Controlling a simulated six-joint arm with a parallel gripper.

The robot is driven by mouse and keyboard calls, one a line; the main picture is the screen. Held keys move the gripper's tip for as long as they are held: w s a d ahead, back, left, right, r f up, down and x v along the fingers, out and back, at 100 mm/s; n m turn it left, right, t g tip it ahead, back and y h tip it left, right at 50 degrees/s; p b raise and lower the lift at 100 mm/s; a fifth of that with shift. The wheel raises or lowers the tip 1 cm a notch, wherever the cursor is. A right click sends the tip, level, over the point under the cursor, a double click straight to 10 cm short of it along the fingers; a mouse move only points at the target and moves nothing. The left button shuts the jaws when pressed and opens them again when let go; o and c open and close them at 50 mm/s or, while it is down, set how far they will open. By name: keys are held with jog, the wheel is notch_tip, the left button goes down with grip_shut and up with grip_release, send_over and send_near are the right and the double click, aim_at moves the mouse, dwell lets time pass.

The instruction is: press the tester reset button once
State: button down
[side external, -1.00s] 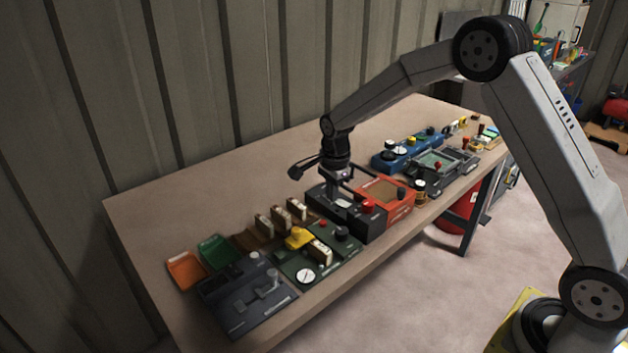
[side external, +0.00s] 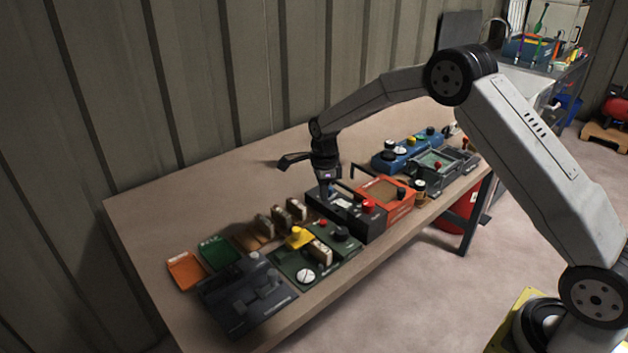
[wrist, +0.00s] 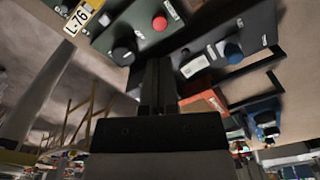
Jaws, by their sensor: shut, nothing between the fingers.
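I cannot read which control is labelled reset. My gripper (side external: 324,194) points down over the back left part of the dark box, fingers together and empty. In the wrist view the fingers (wrist: 158,68) are dark and partly hide the panel. Whether the tips touch it I cannot tell.
A green panel (side external: 300,275) with a red button (side external: 322,223) and black knob (side external: 342,234) sits left of the box. An orange-red case (side external: 400,207) stands to its right, blue units (side external: 385,160) beyond. The table's back (side external: 220,180) is clear.

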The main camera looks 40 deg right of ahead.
aim_at(323, 222)
jog(key=shift+f, duration=3.9)
dwell(0.4)
jog(key=shift+r, duration=3)
jog(key=shift+s+a+r+n, duration=0.15)
jog(key=shift+s+r+n, duration=0.25)
jog(key=shift+n, duration=0.1)
jog(key=s+a+r+n+t, duration=0.1)
jog(key=s+a+r+n, duration=0.1)
jog(key=s+n, duration=0.9)
jog(key=s+a+r+n+t, duration=0.1)
jog(key=s+r+n, duration=0.3)
jog(key=s+n, duration=0.8)
jog(key=s+a, duration=0.1)
jog(key=s, duration=0.2)
jog(key=shift+r+t, duration=0.3)
jog(key=shift+r, duration=0.05)
